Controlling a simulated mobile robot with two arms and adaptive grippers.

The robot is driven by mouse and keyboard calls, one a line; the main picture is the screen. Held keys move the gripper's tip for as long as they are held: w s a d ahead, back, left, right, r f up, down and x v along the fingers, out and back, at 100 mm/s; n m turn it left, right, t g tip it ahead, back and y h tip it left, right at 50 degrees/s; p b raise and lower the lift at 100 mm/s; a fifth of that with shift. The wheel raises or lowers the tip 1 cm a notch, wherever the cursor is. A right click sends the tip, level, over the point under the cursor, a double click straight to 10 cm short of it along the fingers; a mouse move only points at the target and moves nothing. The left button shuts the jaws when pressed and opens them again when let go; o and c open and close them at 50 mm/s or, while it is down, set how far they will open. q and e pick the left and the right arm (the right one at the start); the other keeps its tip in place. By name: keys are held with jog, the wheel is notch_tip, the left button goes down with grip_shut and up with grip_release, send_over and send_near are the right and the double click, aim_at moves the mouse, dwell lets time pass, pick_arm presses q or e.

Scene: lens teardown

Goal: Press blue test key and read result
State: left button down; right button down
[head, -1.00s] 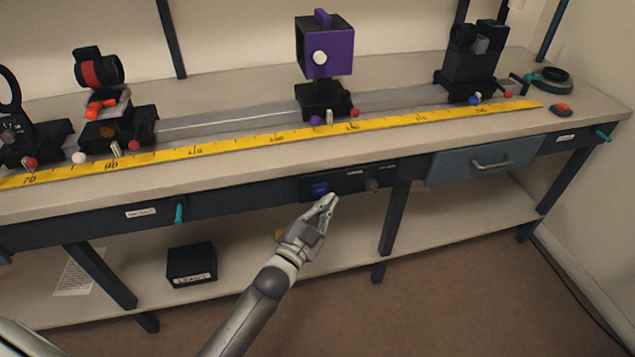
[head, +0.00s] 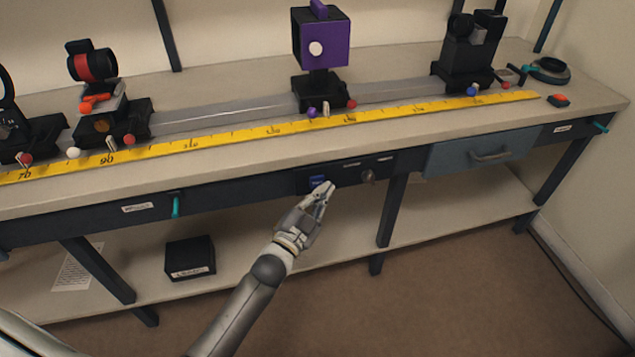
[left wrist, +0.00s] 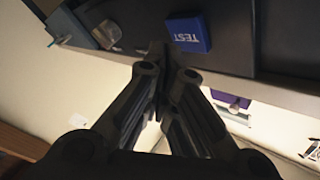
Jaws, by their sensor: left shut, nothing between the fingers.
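The blue test key (head: 317,181) sits on a dark panel (head: 345,176) on the front of the bench. In the left wrist view the blue key (left wrist: 189,34) shows its TEST lettering upside down. My left gripper (head: 327,188) is shut and empty, just below and to the right of the key in the head view. In the left wrist view its fingertips (left wrist: 166,55) are close beside the key; I cannot tell whether they touch the panel. No result readout can be made out. My right gripper is not in view.
A knob (head: 368,177) is on the same panel. Above, a yellow ruler (head: 230,137) runs along the bench with a purple box (head: 333,45) and other optical mounts. A drawer (head: 470,160) is to the right. A black box (head: 190,257) stands on the lower shelf.

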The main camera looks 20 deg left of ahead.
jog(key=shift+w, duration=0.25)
pick_arm(q)
jog(key=shift+w+a, duration=0.1)
dwell(0.3)
jog(key=shift+w+a, duration=0.15)
jog(key=shift+w, duration=0.1)
jog(key=shift+w+a, duration=0.1)
jog(key=shift+w, duration=0.05)
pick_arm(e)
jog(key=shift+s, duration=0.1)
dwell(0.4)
pick_arm(q)
jog(key=shift+w+a, duration=0.1)
jog(key=shift+w, duration=0.05)
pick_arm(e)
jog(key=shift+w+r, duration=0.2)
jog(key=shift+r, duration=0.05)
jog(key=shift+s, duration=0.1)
pick_arm(q)
jog(key=shift+s+d+p, duration=0.3)
jog(key=shift+s+d, duration=0.15)
jog(key=shift+s, duration=0.2)
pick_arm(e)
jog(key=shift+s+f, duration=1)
